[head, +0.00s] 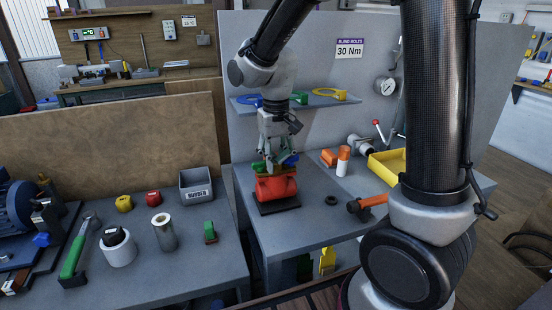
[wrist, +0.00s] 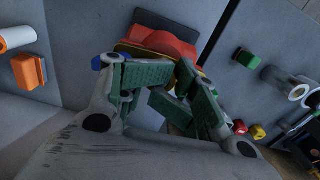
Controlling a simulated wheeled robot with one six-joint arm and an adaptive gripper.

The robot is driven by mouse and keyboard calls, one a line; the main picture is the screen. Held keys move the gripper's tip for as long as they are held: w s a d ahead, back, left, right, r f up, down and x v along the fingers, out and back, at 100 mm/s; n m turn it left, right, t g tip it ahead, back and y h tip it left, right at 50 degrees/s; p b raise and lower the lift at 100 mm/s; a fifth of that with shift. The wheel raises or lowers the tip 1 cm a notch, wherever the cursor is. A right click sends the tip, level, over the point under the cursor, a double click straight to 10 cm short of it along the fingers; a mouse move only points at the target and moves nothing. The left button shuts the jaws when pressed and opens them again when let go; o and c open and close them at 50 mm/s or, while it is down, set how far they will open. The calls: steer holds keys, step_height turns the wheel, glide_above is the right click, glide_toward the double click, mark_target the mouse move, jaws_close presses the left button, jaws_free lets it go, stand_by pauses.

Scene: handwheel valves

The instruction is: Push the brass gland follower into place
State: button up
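A red valve body (head: 277,188) stands on a dark base plate on the right-hand bench. It also shows at the top of the wrist view (wrist: 160,40), with an orange-yellow rim at its near edge. My gripper (head: 274,160) points down directly over the valve body, its fingers close to the valve's top. In the wrist view the green-padded fingers of my gripper (wrist: 175,75) lean together with a narrow gap at the tips. I cannot make out the brass gland follower clearly; the fingers cover the valve's top. Whether the fingers touch or hold anything is unclear.
A dark ring (head: 330,200), an orange-handled tool (head: 367,205), a white-and-orange cylinder (head: 343,160) and a yellow tray (head: 388,166) lie right of the valve. A grey shelf (head: 325,102) is behind my gripper. The left bench holds a grey bin (head: 196,186) and a metal cylinder (head: 164,232).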

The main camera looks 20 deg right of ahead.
steer(key=o, duration=0.7)
steer(key=shift+o, duration=0.2)
step_height(320, 180, up, 12)
steer(key=s+d+t, duration=0.4)
steer(key=s+d, duration=1.1)
steer(key=s, duration=0.4)
steer(key=shift+r+m, duration=0.3)
